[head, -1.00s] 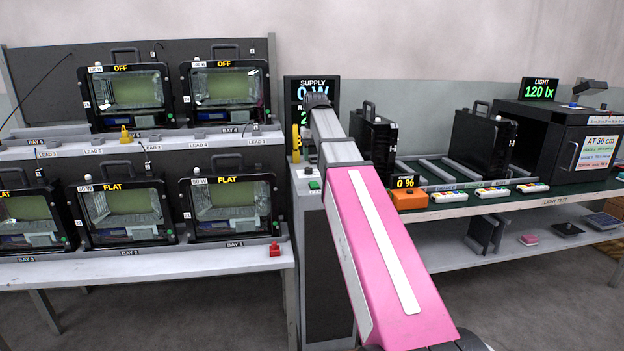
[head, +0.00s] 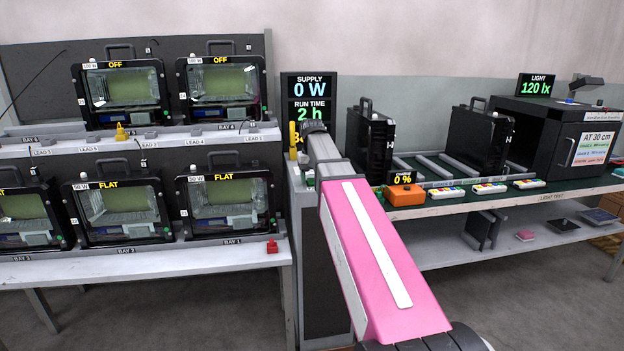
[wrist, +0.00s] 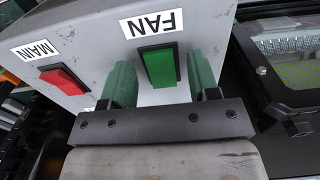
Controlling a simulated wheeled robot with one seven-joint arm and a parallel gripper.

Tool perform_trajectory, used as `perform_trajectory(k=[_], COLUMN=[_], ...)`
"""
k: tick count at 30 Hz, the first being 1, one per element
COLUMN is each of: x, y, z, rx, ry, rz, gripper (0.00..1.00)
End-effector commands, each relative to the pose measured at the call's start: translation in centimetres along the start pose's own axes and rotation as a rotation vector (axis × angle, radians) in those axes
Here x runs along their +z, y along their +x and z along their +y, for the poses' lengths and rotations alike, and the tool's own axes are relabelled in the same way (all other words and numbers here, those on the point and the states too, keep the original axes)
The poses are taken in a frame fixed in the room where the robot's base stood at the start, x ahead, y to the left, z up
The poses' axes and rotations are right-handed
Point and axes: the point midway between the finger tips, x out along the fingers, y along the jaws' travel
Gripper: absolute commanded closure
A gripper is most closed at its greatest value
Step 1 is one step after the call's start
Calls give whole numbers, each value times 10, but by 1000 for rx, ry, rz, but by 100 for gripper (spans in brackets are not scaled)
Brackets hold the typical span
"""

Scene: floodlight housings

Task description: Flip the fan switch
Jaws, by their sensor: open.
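The fan switch (wrist: 160,66) is a green rocker in a dark frame on a light grey box, under a FAN label (wrist: 151,23) that reads upside down in the wrist view. My gripper (wrist: 162,85) is open, with one green finger on each side of the switch in that view. I cannot tell whether the fingers touch the box. A red switch (wrist: 64,79) with a MAIN label (wrist: 34,50) is to the left on the same box. In the head view my arm hides most of the switch box.
The supply display (head: 311,98) reads 0 W and 2 h. Floodlight housings (head: 222,92) stand on racks to the left. The light test bench (head: 520,196) to the right carries dark housings, an orange box (head: 404,195) and small coloured blocks.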

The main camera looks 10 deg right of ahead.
Motion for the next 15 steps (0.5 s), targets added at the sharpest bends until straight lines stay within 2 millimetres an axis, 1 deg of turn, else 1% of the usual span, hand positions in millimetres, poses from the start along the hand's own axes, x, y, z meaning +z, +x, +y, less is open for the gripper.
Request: perform_trajectory(k=[8, 9, 11, 12, 13, 15], x=[0, 0, 0, 0, 0, 0], y=[2, 2, 2, 2, 2, 2], z=[0, 0, 0, 0, 0, 0], rx=[0, 0, 0, 0, 0, 0], ry=[0, 0, 0, 0, 0, 0], rz=[0, 0, 0, 0, 0, 0], gripper=[45, 51, 71, 84, 94, 94])
